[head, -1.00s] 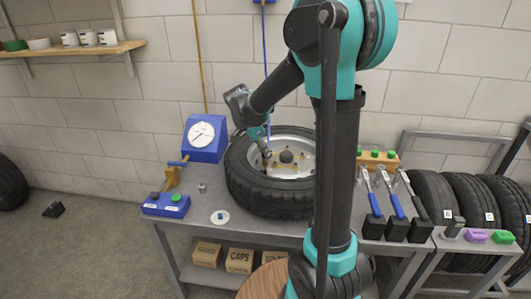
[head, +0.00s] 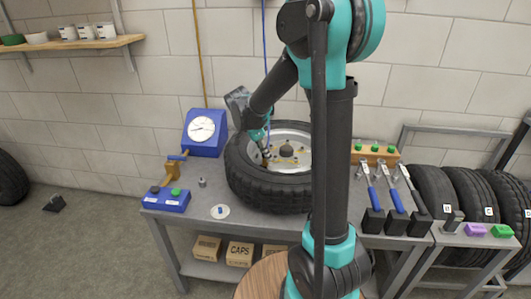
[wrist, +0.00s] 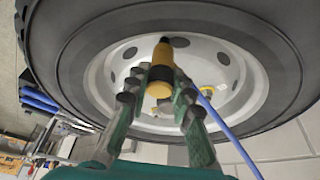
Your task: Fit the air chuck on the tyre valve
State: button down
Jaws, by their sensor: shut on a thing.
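My gripper (wrist: 158,90) is shut on the air chuck (wrist: 162,62), a yellow cylinder with a black tip, in the wrist view. A blue hose (wrist: 228,130) shows beside it. The chuck's black tip points toward the pale wheel rim (wrist: 238,100). In the head view, my gripper (head: 266,151) is over the left part of the wheel, inside the black tyre (head: 268,190), which lies flat on the bench. I cannot make out the tyre valve, and cannot tell whether the chuck touches it.
A blue pressure gauge (head: 202,130) stands left of the tyre. In front of it are a blue box (head: 166,200) with a green button and a white dish (head: 220,211). Several blue-handled tools (head: 393,198) stand to the right. My arm hides the tyre's right edge.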

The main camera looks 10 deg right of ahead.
jog(key=c, duration=0.8)
grip_release()
jog(key=shift+o, duration=0.2)
jog(key=shift+r, duration=0.1)
jog(key=shift+r, duration=3.95)
jog(key=shift+s, duration=0.1)
